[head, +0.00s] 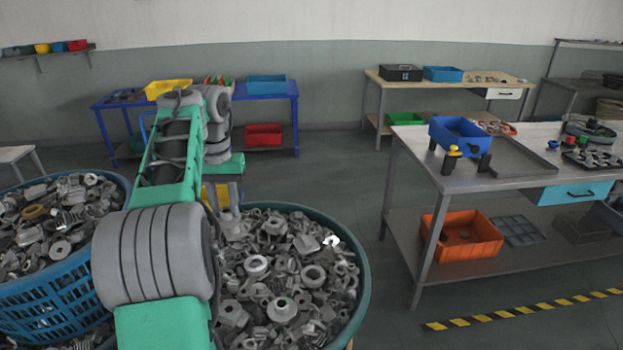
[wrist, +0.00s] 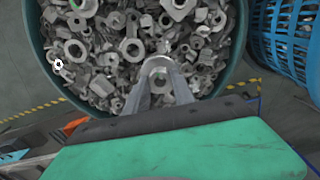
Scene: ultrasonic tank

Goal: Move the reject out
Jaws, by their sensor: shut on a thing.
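My gripper (wrist: 158,85) points down into the round green tub (head: 367,262) heaped with grey metal parts. It is shut on a grey metal part (wrist: 157,66) with a rounded end, among or just above the heap; I cannot tell whether it touches the other parts. No part is clearly marked as the reject.
A blue slatted basket (head: 50,290) of metal parts stands left of the tub. At right is a workbench (head: 440,170) with a blue bin (head: 459,136) on top and an orange bin (head: 462,238) on its lower shelf. Floor is clear between tub and bench, with a striped line (head: 520,311).

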